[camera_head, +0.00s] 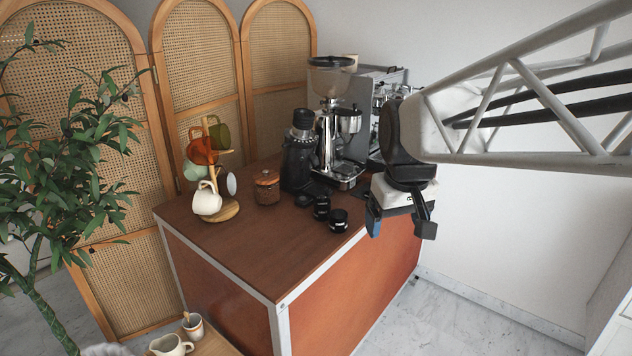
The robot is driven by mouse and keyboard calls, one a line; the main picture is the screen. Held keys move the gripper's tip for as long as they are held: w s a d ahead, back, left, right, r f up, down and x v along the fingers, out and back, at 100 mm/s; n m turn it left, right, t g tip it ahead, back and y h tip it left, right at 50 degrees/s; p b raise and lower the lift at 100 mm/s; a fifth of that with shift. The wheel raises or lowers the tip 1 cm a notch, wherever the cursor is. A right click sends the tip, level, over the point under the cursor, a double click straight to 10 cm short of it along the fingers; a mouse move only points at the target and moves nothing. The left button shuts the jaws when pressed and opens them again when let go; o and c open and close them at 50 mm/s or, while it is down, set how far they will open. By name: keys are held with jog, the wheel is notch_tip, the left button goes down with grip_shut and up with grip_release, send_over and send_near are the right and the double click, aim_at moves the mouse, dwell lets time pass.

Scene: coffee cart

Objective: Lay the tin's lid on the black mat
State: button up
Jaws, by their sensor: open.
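A brown wooden-looking tin (268,192) stands upright on the cart top, left of the coffee gear. Its lid (267,178) sits on it with a small knob on top. I cannot clearly pick out a black mat; a low dark round thing (303,201) lies right of the tin, but I cannot tell what it is. My gripper (400,227) is open and empty, pointing down near the cart's right edge, well to the right of the tin.
A black grinder (298,160), a hopper grinder (330,110) and an espresso machine stand at the back. Small black pieces (338,219) sit in front of them. A mug tree (220,205) with several mugs stands left. The front cart top (260,250) is clear.

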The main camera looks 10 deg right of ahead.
jog(key=s+f+m, duration=0.1)
jog(key=s+f, duration=0.2)
jog(key=s, duration=0.4)
jog(key=s+a+f, duration=0.1)
jog(key=s+f, duration=0.2)
jog(key=s, duration=0.4)
jog(key=shift+s+a+m, duration=0.15)
jog(key=shift+s+m, duration=0.1)
jog(key=shift+m, duration=0.15)
